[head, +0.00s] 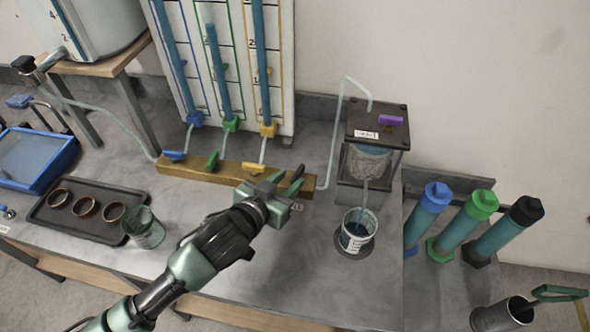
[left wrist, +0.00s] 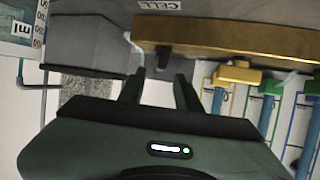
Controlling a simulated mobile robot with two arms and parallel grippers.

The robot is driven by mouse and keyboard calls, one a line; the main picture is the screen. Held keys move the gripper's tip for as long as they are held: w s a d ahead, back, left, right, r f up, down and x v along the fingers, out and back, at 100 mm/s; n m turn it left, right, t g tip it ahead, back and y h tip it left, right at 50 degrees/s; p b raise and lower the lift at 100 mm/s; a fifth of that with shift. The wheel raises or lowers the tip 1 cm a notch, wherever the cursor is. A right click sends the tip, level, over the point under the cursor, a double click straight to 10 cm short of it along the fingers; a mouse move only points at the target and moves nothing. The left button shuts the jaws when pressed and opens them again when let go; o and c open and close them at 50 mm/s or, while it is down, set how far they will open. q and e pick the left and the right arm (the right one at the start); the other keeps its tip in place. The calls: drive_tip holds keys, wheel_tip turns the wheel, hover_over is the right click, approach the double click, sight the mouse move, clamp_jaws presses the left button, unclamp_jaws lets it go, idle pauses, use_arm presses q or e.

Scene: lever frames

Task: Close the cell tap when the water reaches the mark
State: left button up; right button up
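The brass manifold (head: 222,175) carries blue, green and yellow taps. In the left wrist view, a dark tap (left wrist: 163,57) is on the manifold (left wrist: 225,37), beside the CELL label (left wrist: 158,5); in the head view my gripper hides it. My left gripper (head: 285,185) is at the manifold's right end. Its fingers also show in the left wrist view (left wrist: 158,92), apart and empty, with the dark tap just beyond them. The cell (head: 367,163) holds grey sand with bluish water above. A marked beaker (head: 355,228) below holds some water; its level against the mark is unclear. My right gripper is out of view.
A purple tap (head: 390,121) tops the cell. Three standpipes stand on a white board (head: 284,60) behind the manifold. A dark tray (head: 75,227) with rings and a glass (head: 144,228) are left. Blue, green and black-capped cylinders (head: 459,225) stand right. The front bench (head: 290,285) is clear.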

sight(297, 172)
use_arm(q)
drive_tip(key=x, duration=0.3)
drive_tip(key=shift+w+d+f, duration=0.1)
drive_tip(key=shift+w+f, duration=0.05)
drive_tip(key=shift+w, duration=0.2)
drive_tip(key=shift+w+f, duration=0.1)
clamp_jaws()
drive_tip(key=shift+r+m+g+h+p, duration=0.3)
drive_tip(key=shift+m+h+p, duration=0.15)
drive_tip(key=shift+p, duration=0.65)
drive_tip(key=shift+w+m+g+h+p, duration=0.1)
drive_tip(key=shift+m+g+h+p, duration=0.25)
drive_tip(key=shift+m, duration=0.1)
drive_tip(key=shift+f+m+g+h, duration=0.25)
drive_tip(key=shift+m+g+h, duration=0.3)
drive_tip(key=shift+m+h, duration=0.25)
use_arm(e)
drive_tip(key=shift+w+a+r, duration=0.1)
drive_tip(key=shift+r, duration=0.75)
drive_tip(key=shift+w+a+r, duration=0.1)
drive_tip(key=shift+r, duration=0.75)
use_arm(q)
unclamp_jaws()
